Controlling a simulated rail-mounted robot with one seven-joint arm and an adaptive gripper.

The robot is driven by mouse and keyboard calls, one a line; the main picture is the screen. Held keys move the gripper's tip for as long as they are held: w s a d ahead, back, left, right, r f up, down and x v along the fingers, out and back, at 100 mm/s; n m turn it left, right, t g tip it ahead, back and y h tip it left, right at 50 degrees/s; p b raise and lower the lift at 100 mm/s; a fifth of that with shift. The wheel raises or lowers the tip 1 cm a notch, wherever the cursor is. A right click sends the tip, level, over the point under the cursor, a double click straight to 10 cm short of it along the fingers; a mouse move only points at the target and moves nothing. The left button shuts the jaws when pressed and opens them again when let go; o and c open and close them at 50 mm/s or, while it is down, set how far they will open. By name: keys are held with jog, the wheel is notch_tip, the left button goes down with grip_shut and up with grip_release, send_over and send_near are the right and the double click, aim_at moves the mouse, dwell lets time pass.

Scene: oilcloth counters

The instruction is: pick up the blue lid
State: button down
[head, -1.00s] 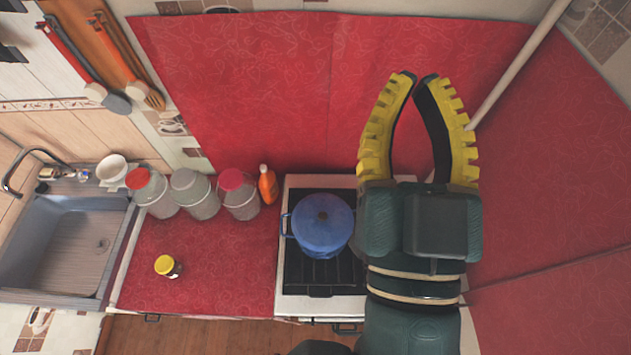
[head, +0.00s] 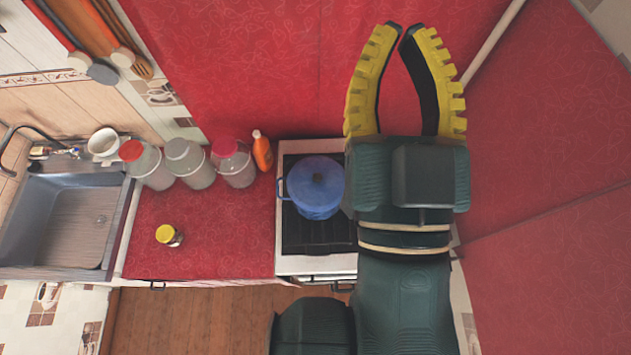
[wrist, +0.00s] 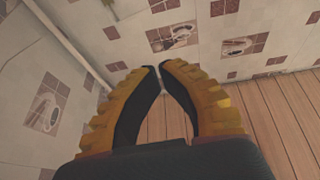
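The blue lid (head: 316,178) sits on the blue pot (head: 318,212) on the stove, left of my arm in the head view. My gripper (head: 403,32) is raised to the upper right of the pot, apart from it and pointing up the picture. Its yellow-and-black fingers bow inward with their tips almost together, and nothing is held between them. In the wrist view the gripper (wrist: 160,68) faces tiled wall and wooden floor; lid and pot are not in that view. My arm is close to the pot's right edge in the head view.
The stove (head: 300,263) adjoins the red counter (head: 225,235). Several jars, including a red-lidded jar (head: 233,165), and an orange bottle (head: 262,151) stand behind. A small yellow-capped jar (head: 169,236) stands forward, left of the stove. The sink (head: 60,225) is at far left. A pale pipe (head: 490,45) runs beside my gripper.

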jog(key=c, duration=0.7)
grip_release()
jog(key=shift+o, duration=0.2)
